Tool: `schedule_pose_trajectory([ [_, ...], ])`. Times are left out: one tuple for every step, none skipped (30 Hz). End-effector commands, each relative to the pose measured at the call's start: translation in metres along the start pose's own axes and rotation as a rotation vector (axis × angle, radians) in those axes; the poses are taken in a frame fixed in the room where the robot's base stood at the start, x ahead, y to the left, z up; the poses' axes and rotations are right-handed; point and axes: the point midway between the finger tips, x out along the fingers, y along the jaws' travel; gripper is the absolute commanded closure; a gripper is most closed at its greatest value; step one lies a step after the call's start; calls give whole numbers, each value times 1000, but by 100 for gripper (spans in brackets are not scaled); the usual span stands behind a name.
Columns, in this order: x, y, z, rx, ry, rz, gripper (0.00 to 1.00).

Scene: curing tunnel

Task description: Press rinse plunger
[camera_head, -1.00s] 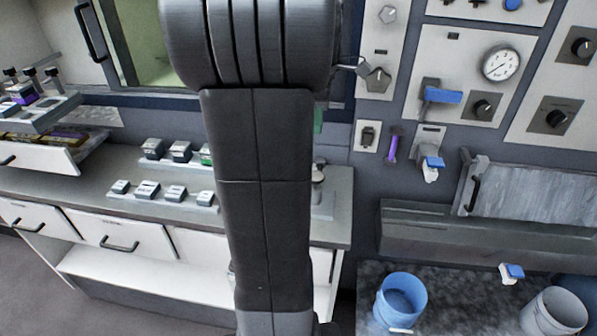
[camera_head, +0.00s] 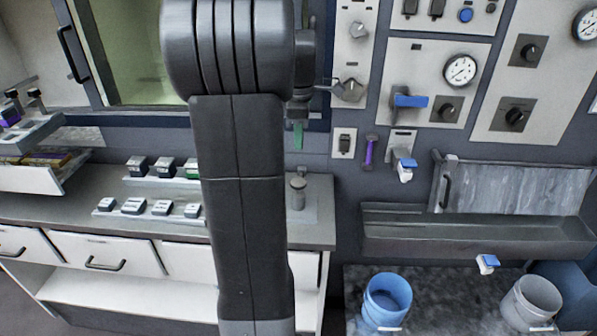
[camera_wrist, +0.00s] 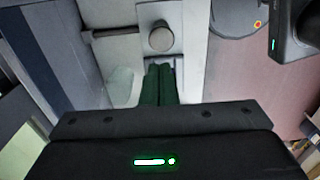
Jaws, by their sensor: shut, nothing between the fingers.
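A grey, round-capped plunger (camera_head: 298,194) stands upright on a light plate at the right end of the bench in the head view. I take it to be the rinse plunger. Its round top also shows in the wrist view (camera_wrist: 161,39), just beyond my fingertips. My gripper (camera_head: 298,136) hangs above the plunger in the head view, its green fingers pointing down with a visible gap. In the wrist view the green fingers (camera_wrist: 158,84) lie side by side, shut and empty. My arm hides part of the bench left of the plunger.
Switch blocks (camera_head: 150,207) sit on the bench (camera_head: 70,205) left of my arm. Behind and right is a wall panel with a valve, gauge (camera_head: 460,70) and knobs. A trough (camera_head: 470,232) and blue bucket (camera_head: 386,300) stand to the right.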

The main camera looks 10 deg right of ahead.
Motion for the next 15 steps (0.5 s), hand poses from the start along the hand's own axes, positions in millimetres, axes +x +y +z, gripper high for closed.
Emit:
schedule_pose_trajectory([
  [12,-1,0,0,-1,-5,100],
  [19,-1,0,0,-1,-6,100],
  [28,-1,0,0,-1,-6,100],
  [34,-1,0,0,-1,-6,100],
  [40,-1,0,0,-1,-5,100],
  [49,-1,0,0,-1,-6,100],
  [55,-1,0,0,-1,-5,100],
  [61,-1,0,0,-1,-6,100],
  [68,-1,0,0,-1,-6,100],
  [72,-1,0,0,0,-5,100],
  [77,-1,0,0,0,-4,100],
  [83,-1,0,0,0,-4,100],
  [87,-1,0,0,0,-4,100],
  [90,-1,0,0,0,-4,100],
  [94,0,0,0,0,-2,100],
])
